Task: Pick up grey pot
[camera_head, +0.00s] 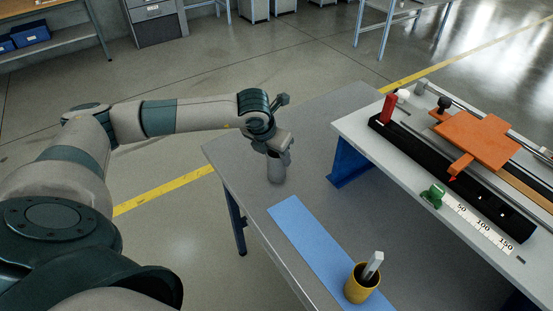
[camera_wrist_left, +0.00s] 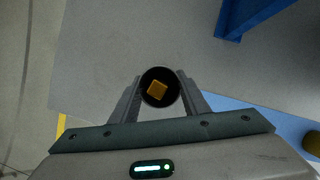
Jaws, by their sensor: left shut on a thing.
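The grey pot (camera_head: 277,173) is a small upright cup near the left end of the grey table (camera_head: 241,193). In the left wrist view the pot (camera_wrist_left: 148,76) is seen from above, with a dark inside and an orange-yellow block (camera_wrist_left: 158,89) in it. My left gripper (camera_head: 279,157) is above and around the pot in the head view. Its two fingers (camera_wrist_left: 160,90) stand on either side of the pot in the wrist view, shut on it. Whether the pot touches the table is hard to tell. My right gripper is not in view.
A blue mat (camera_head: 301,222) lies on the table. A yellow pot (camera_head: 355,289) with a grey-white block (camera_head: 373,264) stands at its near end. A raised bench on the right carries an orange plate (camera_head: 474,139), a black rail and a green knob (camera_head: 433,195).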

